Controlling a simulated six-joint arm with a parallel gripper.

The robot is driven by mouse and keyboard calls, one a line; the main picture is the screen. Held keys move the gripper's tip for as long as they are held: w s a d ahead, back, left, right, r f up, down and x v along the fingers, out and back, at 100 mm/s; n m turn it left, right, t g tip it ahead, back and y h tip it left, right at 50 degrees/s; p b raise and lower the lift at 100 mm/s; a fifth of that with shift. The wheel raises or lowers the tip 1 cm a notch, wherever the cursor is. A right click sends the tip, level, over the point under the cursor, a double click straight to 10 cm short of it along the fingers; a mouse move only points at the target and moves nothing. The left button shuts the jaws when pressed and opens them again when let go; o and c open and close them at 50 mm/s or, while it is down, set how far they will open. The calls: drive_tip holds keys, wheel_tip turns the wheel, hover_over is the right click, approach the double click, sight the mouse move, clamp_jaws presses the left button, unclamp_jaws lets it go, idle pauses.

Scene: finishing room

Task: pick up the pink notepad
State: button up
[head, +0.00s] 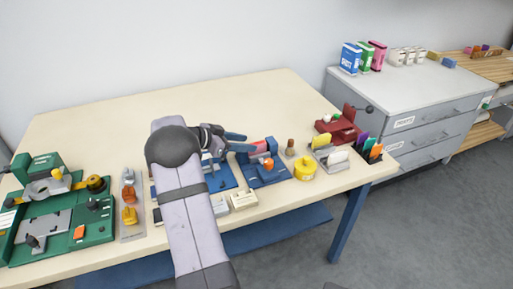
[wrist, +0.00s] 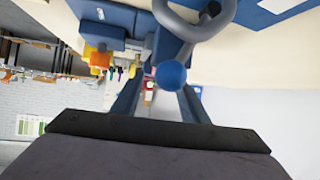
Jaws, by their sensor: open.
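No pink notepad can be made out for certain. A pink, upright, box-like item (head: 378,55) stands at the back of the grey cabinet, beside a green and a blue one. A small pinkish-red piece (head: 260,146) lies just beyond my fingertips on the table; its shape is too small to tell. My gripper (head: 245,142) is open and empty above the blue fixtures, reaching right. In the wrist view my two fingers (wrist: 160,105) stand apart, with a blue ball knob (wrist: 171,75) showing between them.
Blue fixtures (head: 265,175), a yellow round piece (head: 305,168) and a red clamp (head: 338,131) crowd the table's front right. Green fixtures (head: 70,237) fill the left. The table's back (head: 220,100) is clear. The grey cabinet (head: 400,95) stands right of the table.

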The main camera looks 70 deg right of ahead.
sight(256, 143)
drive_tip(key=shift+p+x, duration=0.45)
drive_tip(key=shift+x, duration=1.2)
drive_tip(key=shift+c, duration=0.6)
clamp_jaws()
drive_tip(key=shift+w+r, duration=0.1)
drive_tip(key=shift+w, duration=0.05)
